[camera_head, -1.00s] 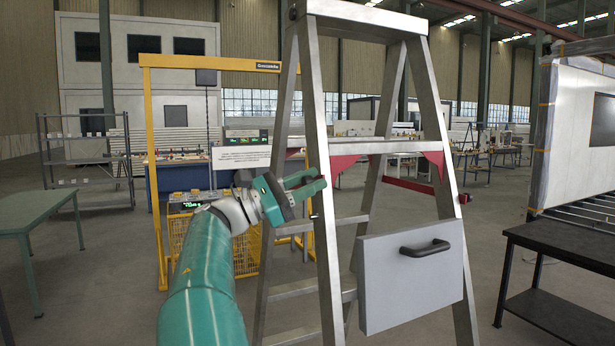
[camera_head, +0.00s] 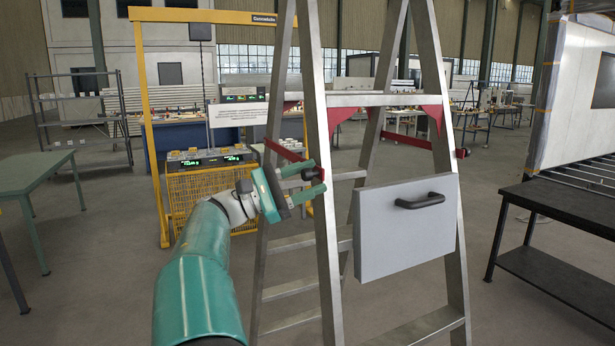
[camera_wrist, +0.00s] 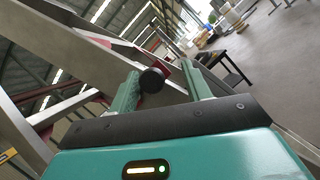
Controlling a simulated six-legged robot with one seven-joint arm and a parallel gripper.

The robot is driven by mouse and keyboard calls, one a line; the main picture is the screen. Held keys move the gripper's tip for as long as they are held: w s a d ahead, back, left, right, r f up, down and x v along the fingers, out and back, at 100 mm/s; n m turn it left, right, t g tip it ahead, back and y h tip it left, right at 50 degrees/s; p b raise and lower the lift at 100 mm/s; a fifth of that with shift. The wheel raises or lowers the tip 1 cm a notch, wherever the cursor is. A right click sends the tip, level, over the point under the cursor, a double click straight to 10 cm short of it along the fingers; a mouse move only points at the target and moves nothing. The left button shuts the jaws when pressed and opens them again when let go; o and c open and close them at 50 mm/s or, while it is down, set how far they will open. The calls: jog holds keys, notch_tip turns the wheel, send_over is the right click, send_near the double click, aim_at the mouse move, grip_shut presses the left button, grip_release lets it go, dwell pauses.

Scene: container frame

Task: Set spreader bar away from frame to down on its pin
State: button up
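A metal stepladder (camera_head: 322,235) stands ahead. A red spreader bar (camera_head: 284,150) shows at its left side, with a dark round knob (camera_head: 312,174) by the front left leg. My gripper (camera_head: 312,182) is open at this leg, one finger above the knob and one below. In the wrist view the knob (camera_wrist: 152,80) sits between the fingers, close to or touching the left one, with a gap to the right one. A second red bar (camera_head: 420,143) spans the right side to a dark end piece. I cannot make out a pin.
A grey panel with a black handle (camera_head: 408,228) hangs on the ladder's front. A yellow frame with a mesh basket (camera_head: 200,200) stands behind left. A green table (camera_head: 38,172) is at left, a black table (camera_head: 560,205) at right.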

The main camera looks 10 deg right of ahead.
jog(key=shift+d, duration=0.1)
dwell(0.3)
jog(key=v, duration=1.4)
